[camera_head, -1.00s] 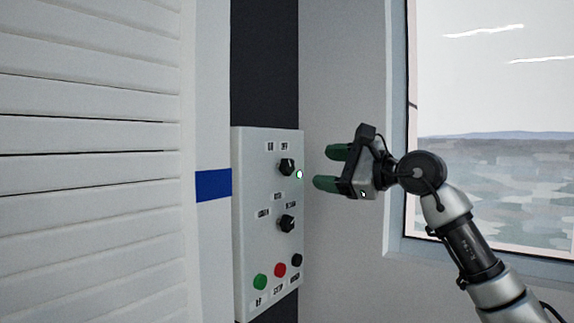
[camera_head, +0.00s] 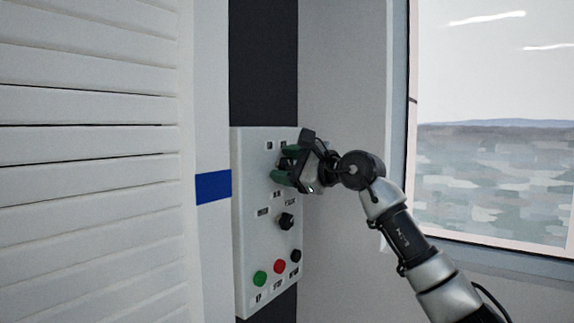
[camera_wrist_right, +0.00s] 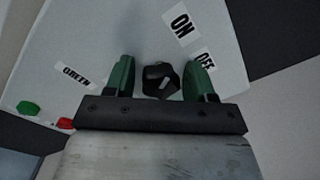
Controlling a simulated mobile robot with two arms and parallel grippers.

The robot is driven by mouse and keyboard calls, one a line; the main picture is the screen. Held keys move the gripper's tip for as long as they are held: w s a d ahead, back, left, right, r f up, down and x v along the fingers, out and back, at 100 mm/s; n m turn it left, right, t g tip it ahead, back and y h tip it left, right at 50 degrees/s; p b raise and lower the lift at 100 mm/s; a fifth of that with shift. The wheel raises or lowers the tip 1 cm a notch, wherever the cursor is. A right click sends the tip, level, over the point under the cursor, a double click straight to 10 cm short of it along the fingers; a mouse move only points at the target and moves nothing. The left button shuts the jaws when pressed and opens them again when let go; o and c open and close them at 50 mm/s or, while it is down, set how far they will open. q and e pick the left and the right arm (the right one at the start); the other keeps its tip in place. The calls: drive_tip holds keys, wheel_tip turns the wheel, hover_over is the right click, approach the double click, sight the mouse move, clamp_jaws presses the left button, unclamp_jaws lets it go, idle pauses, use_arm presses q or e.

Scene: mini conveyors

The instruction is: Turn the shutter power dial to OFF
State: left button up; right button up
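The shutter power dial is a black knob at the top of a light grey control panel (camera_head: 250,215), under the ON and OFF labels. In the head view my right gripper (camera_head: 281,164) is at the dial and mostly hides it. In the right wrist view the dial (camera_wrist_right: 160,80) sits between the two green fingers of my right gripper (camera_wrist_right: 161,78). The gripper is open, with a gap on each side of the dial. The ON label (camera_wrist_right: 181,24) and OFF label (camera_wrist_right: 204,61) show beyond the fingers. My left gripper is not in view.
A second black dial (camera_head: 286,221) sits lower on the panel. Below it are a green button (camera_head: 260,278), a red button (camera_head: 279,266) and a black button (camera_head: 295,255). A white slatted shutter (camera_head: 90,160) is at the left, and a window (camera_head: 490,150) at the right.

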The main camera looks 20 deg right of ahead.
drive_tip(key=c, duration=0.7)
drive_tip(key=shift+m, duration=1.2)
drive_tip(key=m+p, duration=0.1)
drive_tip(key=m, duration=0.2)
drive_tip(key=shift+m, duration=0.3)
drive_tip(key=m, duration=0.5)
drive_tip(key=shift+w+d+m, duration=0.1)
drive_tip(key=shift+m, duration=0.3)
drive_tip(key=o, duration=0.9)
